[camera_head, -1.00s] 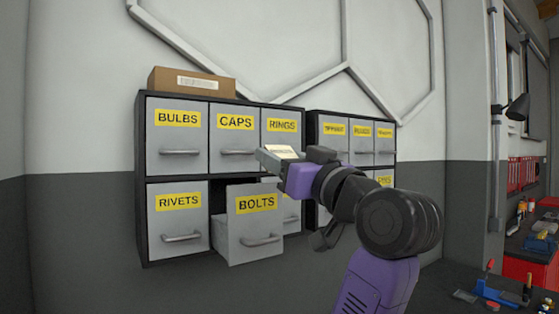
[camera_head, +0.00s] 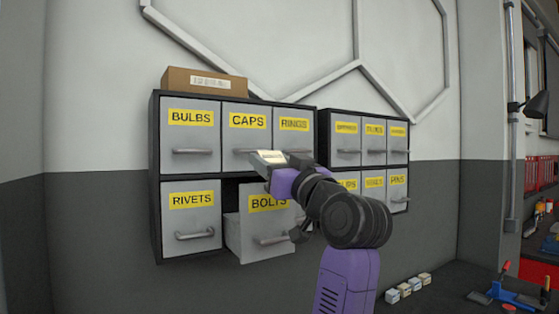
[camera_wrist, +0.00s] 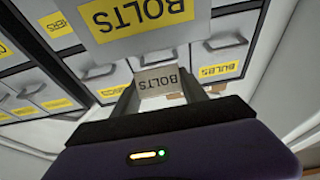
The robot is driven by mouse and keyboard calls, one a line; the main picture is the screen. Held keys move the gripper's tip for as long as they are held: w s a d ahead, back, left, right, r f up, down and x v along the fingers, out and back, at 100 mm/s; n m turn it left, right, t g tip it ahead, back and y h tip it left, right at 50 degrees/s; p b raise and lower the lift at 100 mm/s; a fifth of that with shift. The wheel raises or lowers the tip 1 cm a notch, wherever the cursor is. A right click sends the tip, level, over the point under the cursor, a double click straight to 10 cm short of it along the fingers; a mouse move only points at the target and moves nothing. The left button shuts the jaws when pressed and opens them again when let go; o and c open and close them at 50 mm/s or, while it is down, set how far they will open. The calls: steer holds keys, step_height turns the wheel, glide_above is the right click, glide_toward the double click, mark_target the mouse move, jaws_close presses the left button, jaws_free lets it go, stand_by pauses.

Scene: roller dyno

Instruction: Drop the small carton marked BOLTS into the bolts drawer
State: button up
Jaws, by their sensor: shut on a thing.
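The small carton marked BOLTS (camera_wrist: 158,80) is held between the two fingers of my gripper (camera_wrist: 165,95) in the wrist view. In the head view the carton (camera_head: 270,157) shows as a pale label at the end of my gripper (camera_head: 268,165), which is shut on it. The bolts drawer (camera_head: 250,230) is pulled out from the lower row of the left cabinet, with a yellow BOLTS label. In the head view the carton appears above the open drawer; its exact depth over it is unclear. My arm hides the drawer's right part. The drawer front also shows in the wrist view (camera_wrist: 145,40).
The left cabinet (camera_head: 155,180) has shut drawers such as BULBS, CAPS and RIVETS. A cardboard box (camera_head: 205,84) sits on top. A second cabinet (camera_head: 365,113) stands to the right. Several small cartons (camera_head: 407,287) lie on the bench at lower right.

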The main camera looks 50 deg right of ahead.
steer(key=shift+w+d+f, duration=0.1)
steer(key=shift+w+d, duration=0.15)
steer(key=shift+w, duration=0.5)
steer(key=shift+w+d+f, duration=0.1)
steer(key=shift+w+d, duration=0.1)
steer(key=shift+w, duration=0.6)
steer(key=shift+w+d, duration=0.25)
steer(key=shift+w, duration=0.5)
steer(key=o, duration=1.5)
steer(key=shift+o, duration=0.2)
steer(key=s+a+r, duration=0.2)
steer(key=s, duration=0.7)
steer(key=shift+s+a, duration=0.35)
steer(key=shift+a, duration=0.05)
